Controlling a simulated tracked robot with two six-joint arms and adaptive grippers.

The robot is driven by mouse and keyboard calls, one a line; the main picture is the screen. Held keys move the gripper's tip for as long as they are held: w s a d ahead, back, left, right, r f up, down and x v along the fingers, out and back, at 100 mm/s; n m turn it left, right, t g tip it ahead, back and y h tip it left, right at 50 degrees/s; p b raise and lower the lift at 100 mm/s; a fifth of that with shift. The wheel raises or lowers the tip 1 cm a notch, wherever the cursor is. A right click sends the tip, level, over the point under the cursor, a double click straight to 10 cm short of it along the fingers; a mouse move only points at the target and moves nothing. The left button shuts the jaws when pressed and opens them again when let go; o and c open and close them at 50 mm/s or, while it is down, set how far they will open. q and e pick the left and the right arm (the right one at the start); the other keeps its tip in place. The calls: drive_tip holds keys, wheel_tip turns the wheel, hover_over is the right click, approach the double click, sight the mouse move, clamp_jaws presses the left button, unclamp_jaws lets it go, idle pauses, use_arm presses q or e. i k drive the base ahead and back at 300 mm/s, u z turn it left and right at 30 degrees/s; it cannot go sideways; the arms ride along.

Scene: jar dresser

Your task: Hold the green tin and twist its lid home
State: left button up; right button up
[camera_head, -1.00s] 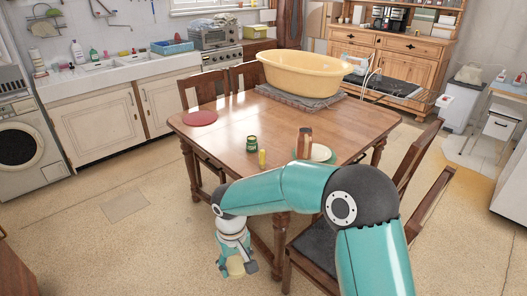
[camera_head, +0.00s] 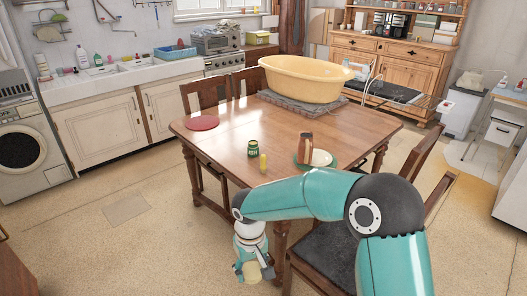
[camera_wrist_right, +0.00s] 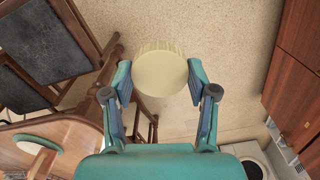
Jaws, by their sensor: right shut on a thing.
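The green tin (camera_head: 253,148) stands upright on the wooden table, near its front edge; its label is too small to read. My right gripper (camera_head: 254,272) hangs low in front of the table, below the tabletop and apart from the tin. It is shut on a round pale yellow lid (camera_head: 253,271). In the right wrist view the lid (camera_wrist_right: 160,74) sits between the two fingers of the gripper (camera_wrist_right: 160,84), with its flat face towards the camera. My left gripper is not in view.
On the table (camera_head: 222,141), a yellow bottle (camera_head: 263,163) stands close beside the tin. A brown upright thing (camera_head: 305,148) and a plate (camera_head: 321,158) are to the right. A big yellow tub (camera_head: 305,80) stands behind. A chair (camera_head: 330,250) is at the front right.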

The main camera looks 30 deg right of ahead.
sight(253, 148)
drive_tip(key=z, duration=0.95)
drive_tip(key=i, duration=1)
drive_tip(key=z, duration=0.15)
